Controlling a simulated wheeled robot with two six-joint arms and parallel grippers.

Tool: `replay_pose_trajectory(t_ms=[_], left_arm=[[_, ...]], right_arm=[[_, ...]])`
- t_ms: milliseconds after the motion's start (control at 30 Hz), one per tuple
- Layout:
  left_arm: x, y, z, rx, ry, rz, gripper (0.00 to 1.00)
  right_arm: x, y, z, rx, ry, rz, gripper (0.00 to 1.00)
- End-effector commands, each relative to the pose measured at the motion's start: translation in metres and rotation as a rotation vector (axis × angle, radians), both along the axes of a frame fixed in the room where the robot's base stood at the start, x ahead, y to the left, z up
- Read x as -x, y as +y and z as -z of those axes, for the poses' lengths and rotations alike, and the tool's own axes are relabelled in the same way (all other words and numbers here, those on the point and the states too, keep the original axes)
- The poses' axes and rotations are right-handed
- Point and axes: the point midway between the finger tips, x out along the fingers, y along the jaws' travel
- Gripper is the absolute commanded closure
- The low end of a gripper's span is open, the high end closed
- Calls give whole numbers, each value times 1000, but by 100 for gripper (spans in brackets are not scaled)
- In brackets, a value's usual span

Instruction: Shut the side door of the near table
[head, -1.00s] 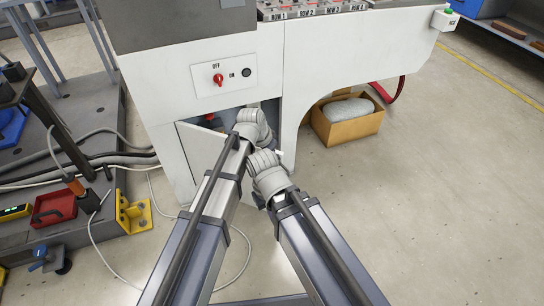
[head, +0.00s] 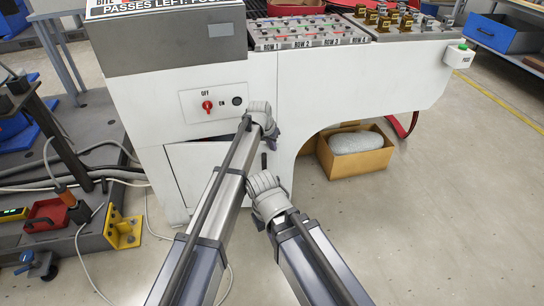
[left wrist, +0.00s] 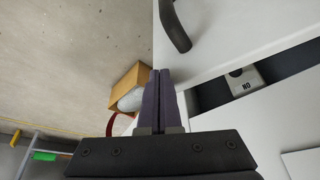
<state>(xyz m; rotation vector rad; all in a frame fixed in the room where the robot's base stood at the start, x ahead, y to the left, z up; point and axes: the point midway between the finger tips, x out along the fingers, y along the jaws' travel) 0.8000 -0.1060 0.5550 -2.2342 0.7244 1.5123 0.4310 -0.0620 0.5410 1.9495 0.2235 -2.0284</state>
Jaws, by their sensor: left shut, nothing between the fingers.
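The near table (head: 235,75) has a white body with a side door (head: 200,172) below its switch panel. The door stands slightly ajar, with a dark gap along its top edge. Its black handle (head: 264,160) shows near the door's right side, and also at the top of the left wrist view (left wrist: 176,28). My left gripper (left wrist: 160,72) is shut and empty in front of the door, beside the handle and apart from it.
The switch panel (head: 217,102) with a red knob is above the door. A cardboard box (head: 357,155) with a grey bundle stands under the table's right part. A yellow bracket (head: 123,228), cables and a red box (head: 47,214) are at left. The floor at right is clear.

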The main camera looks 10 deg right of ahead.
Motion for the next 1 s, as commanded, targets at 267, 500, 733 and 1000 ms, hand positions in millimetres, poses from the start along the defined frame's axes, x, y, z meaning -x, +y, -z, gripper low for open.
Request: replay_pose_trajectory(t_ms=[267, 500, 733, 1000], left_arm=[[-39, -4, 0, 0, 0, 0, 100], [-45, -4, 0, 0, 0, 1, 100], [-45, -4, 0, 0, 0, 1, 100], [-41, -3, 0, 0, 0, 1, 100]], right_arm=[[0, 0, 0, 0, 0, 0, 100], [0, 0, 0, 0, 0, 0, 100], [0, 0, 0, 0, 0, 0, 100], [0, 0, 0, 0, 0, 0, 100]])
